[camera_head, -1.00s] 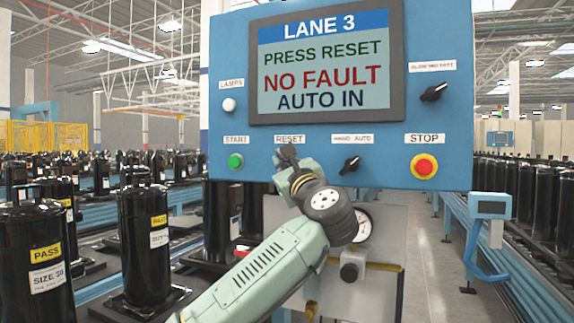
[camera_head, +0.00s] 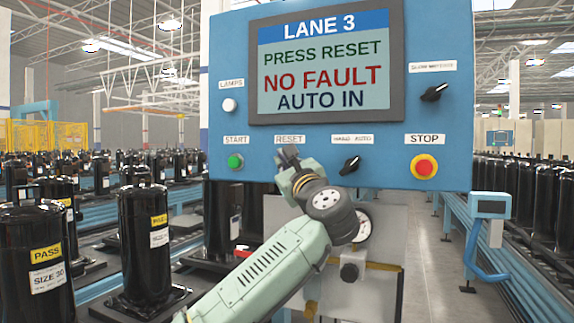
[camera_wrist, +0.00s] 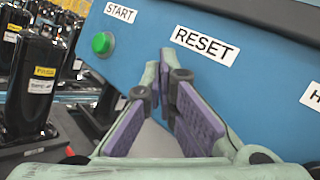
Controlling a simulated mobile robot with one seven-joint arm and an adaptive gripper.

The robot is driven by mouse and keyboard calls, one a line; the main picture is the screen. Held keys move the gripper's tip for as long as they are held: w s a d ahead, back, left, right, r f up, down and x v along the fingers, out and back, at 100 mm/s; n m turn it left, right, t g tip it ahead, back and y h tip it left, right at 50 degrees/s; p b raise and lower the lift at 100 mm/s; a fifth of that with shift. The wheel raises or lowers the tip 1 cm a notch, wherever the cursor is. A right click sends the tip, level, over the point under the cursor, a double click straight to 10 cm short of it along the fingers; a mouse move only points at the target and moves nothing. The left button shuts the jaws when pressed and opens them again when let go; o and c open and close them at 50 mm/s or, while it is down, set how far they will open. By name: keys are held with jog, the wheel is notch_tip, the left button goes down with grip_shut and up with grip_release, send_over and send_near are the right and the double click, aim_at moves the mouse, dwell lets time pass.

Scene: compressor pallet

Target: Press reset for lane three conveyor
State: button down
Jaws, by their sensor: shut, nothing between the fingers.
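The blue control panel (camera_head: 300,168) carries a screen (camera_head: 320,62) reading "LANE 3", "PRESS RESET", "NO FAULT", "AUTO IN". The RESET label (camera_head: 289,139) is on its lower row and shows in the wrist view too (camera_wrist: 205,45). My gripper (camera_head: 288,154) is shut and empty, its tips just below that label and close to the panel. In the wrist view my gripper's fingertips (camera_wrist: 167,72) are below and left of the label. The reset button itself is hidden behind the fingers. I cannot tell whether they touch it.
A green START button (camera_head: 235,161) is left, a black HAND/AUTO knob (camera_head: 350,165) right, and a red STOP button (camera_head: 424,167) farther right. A white lamp (camera_head: 229,105) and another knob (camera_head: 434,92) sit higher. Black compressors (camera_head: 147,240) stand at left.

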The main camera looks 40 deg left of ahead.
jog(key=shift+w+a, duration=0.15)
jog(key=shift+w, duration=0.35)
dwell(0.4)
jog(key=shift+s, duration=0.1)
jog(key=shift+s+d, duration=0.25)
jog(key=shift+s, duration=0.55)
jog(key=shift+s+d+b, duration=0.2)
jog(key=shift+s+b, duration=0.2)
jog(key=shift+s, duration=0.4)
jog(key=shift+s+d+b, duration=0.15)
jog(key=shift+s+b, duration=0.2)
jog(key=shift+s, duration=0.5)
jog(key=shift+s+d+b, duration=0.2)
jog(key=shift+s+b, duration=0.2)
jog(key=shift+s, duration=0.4)
